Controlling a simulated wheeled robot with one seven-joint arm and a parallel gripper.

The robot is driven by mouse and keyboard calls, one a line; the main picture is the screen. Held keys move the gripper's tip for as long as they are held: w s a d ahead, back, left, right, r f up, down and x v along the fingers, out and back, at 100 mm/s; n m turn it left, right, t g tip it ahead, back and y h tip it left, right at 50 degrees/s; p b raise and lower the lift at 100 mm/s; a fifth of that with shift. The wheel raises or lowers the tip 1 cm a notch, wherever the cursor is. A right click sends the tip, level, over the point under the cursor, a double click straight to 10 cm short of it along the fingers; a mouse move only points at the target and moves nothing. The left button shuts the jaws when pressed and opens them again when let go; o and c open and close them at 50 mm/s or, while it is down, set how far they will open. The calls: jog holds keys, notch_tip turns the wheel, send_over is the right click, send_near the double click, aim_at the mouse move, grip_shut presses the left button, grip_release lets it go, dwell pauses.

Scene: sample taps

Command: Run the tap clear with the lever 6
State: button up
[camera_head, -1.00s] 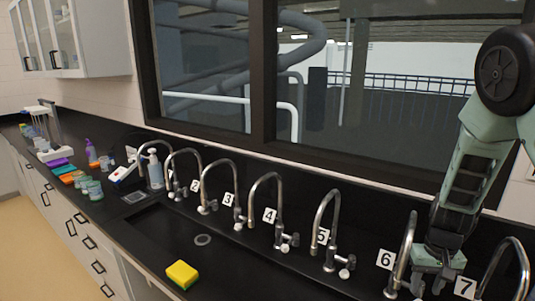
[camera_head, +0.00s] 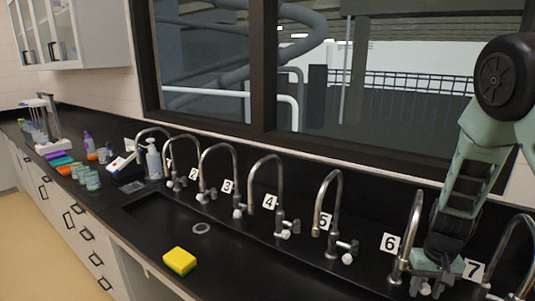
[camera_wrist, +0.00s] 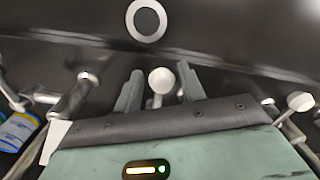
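Tap 6, a curved metal tap (camera_head: 413,228), stands at the right of the counter beside its label 6 (camera_head: 390,243). Its lever ends in a white round knob (camera_head: 425,289), low at the tap's base. My gripper (camera_head: 428,282) is down at this lever, just right of the tap. In the wrist view the white knob (camera_wrist: 161,80) lies between the two green fingers of my gripper (camera_wrist: 158,88). The fingers are apart, with a gap visible on each side of the knob. The tap's outlet is not clearly visible.
Tap 5 (camera_head: 322,205) stands to the left and tap 7 (camera_head: 515,262) close on the right, with its label (camera_head: 473,269). A yellow-green sponge (camera_head: 180,261) lies at the front edge of the sink. A dark window frame (camera_head: 262,75) rises behind the taps.

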jog(key=shift+s+d+b, duration=0.2)
jog(key=shift+d+b, duration=0.05)
jog(key=shift+d, duration=0.8)
jog(key=shift+s+d+b, duration=0.2)
jog(key=shift+d+b, duration=0.1)
jog(key=shift+d, duration=0.75)
jog(key=shift+s+d+b, duration=0.2)
jog(key=shift+d+b, duration=0.05)
jog(key=shift+d, duration=0.8)
jog(key=shift+a, duration=0.1)
dwell(0.9)
jog(key=a+p, duration=0.1)
jog(key=a, duration=0.2)
jog(key=w+a, duration=0.1)
jog(key=a, duration=0.2)
jog(key=shift+w+a+p, duration=0.2)
jog(key=shift+a+p, duration=0.15)
jog(key=shift+a, duration=0.05)
jog(key=shift+s+d, duration=0.1)
jog(key=shift+d, duration=0.3)
notch_tip(320, 180, up, 7)
jog(key=p, duration=0.5)
jog(key=shift+r, duration=0.1)
